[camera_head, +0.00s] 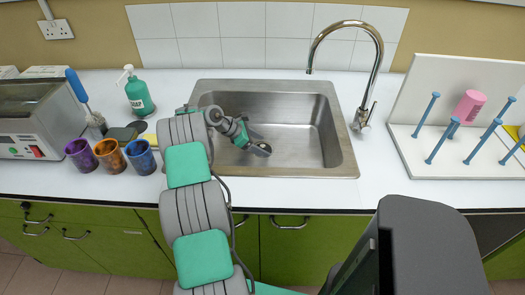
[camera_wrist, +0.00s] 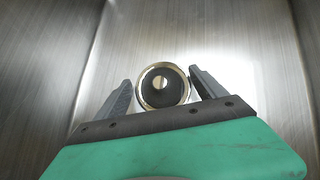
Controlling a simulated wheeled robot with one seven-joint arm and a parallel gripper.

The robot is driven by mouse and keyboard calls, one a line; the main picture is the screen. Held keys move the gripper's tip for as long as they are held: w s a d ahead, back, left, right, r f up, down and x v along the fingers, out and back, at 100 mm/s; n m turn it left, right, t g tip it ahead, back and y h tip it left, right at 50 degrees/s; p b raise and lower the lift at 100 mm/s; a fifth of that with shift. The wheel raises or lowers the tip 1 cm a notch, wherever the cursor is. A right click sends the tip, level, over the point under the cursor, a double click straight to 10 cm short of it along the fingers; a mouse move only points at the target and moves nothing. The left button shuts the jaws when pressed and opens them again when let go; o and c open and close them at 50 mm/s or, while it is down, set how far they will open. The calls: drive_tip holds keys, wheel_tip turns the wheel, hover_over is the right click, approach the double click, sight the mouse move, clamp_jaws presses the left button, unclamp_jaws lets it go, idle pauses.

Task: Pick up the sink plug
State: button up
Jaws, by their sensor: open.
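The sink plug (camera_wrist: 162,87) is a round dark disc with a shiny metal rim and a small metal knob in its middle. In the wrist view it lies between the two fingers of my gripper (camera_wrist: 161,90), which is open, with a finger on each side. I cannot tell whether either finger touches it. In the head view my gripper (camera_head: 258,142) reaches down into the steel sink (camera_head: 303,105), and the plug (camera_head: 264,148) shows only in part by the fingertips near the sink floor.
A tall tap (camera_head: 368,75) curves over the sink's right side. Left of the sink stand a green soap bottle (camera_head: 138,92), several cups (camera_head: 110,155) and a machine (camera_head: 38,118). The sink's right half is empty.

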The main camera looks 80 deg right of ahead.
drive_tip(key=shift+s+d+f, duration=0.25)
drive_tip(key=shift+s+f, duration=0.2)
drive_tip(key=shift+s, duration=0.05)
drive_tip(key=shift+c, duration=0.4)
drive_tip(key=c, duration=1.3)
drive_tip(key=shift+r, duration=0.1)
